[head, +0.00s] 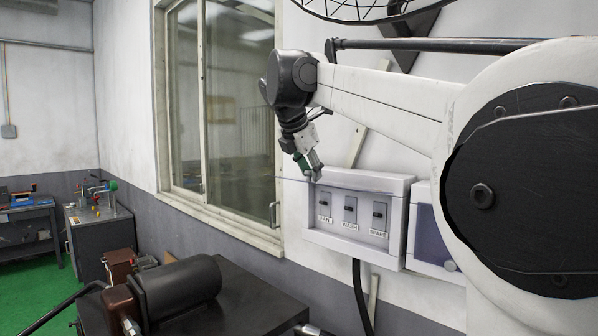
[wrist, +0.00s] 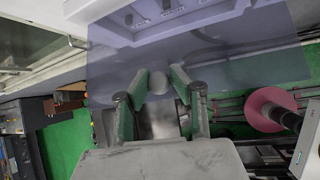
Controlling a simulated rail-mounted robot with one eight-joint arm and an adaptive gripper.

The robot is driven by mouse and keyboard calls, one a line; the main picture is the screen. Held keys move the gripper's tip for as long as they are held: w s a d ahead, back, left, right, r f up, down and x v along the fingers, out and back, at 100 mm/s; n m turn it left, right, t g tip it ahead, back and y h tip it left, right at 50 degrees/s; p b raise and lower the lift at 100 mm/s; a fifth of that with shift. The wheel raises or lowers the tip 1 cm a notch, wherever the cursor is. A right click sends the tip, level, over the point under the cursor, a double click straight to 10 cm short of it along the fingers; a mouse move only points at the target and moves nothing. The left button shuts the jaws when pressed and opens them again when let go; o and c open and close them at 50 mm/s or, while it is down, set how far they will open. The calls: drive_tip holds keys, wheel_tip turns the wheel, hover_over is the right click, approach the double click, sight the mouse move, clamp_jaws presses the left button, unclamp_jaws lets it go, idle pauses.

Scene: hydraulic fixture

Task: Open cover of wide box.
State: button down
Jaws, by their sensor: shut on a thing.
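The wide box (head: 393,258) is a pale wall box with three switches labelled FAN, WASH and SPARE. Its front is uncovered in the head view. Its clear bluish cover shows almost edge-on there, as a thin line sticking out from the box's upper part. In the wrist view the see-through cover (wrist: 260,66) spreads broadly below the box (wrist: 90,8). My gripper (head: 313,172) is at the cover, in front of the box's upper left. In the wrist view my gripper (wrist: 160,82) has its green-padded fingers shut on the cover's small round grey knob (wrist: 159,81).
A second box (head: 430,238) with a blue cover and knob hangs close on the right, partly behind my arm. A window (head: 225,105) is on the left. A dark bench (head: 255,300) with a black cylinder (head: 180,288) stands below. A wire-guarded fan (head: 360,8) is above.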

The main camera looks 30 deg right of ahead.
drive_tip(key=c, duration=1.9)
unclamp_jaws()
drive_tip(key=o, duration=0.3)
drive_tip(key=shift+w+d+f, duration=0.1)
drive_tip(key=shift+d, duration=0.05)
drive_tip(key=v, duration=1.2)
drive_tip(key=s+a+f+m+t+y+b, duration=0.1)
drive_tip(key=s+a+f+m+b, duration=0.3)
drive_tip(key=s+f, duration=0.5)
drive_tip(key=s+a+f+m+y+b, duration=0.3)
drive_tip(key=s+a+f+m+b, duration=0.2)
drive_tip(key=f, duration=2.6)
drive_tip(key=s+a+f+m+t+y+b, duration=0.1)
drive_tip(key=s+a+f+m+b, duration=0.3)
drive_tip(key=s+f+m+b, duration=0.5)
drive_tip(key=shift+s+a+f+m+t+y, duration=0.15)
drive_tip(key=shift+s+f+m, duration=0.4)
drive_tip(key=shift+f, duration=1.35)
drive_tip(key=shift+s+a+f+m+t+y, duration=0.15)
drive_tip(key=shift+s+f, duration=0.65)
drive_tip(key=shift+f, duration=1.15)
drive_tip(key=shift+s+a+f+m+y, duration=0.15)
drive_tip(key=shift+s+f+m, duration=0.4)
drive_tip(key=shift+f, duration=1.35)
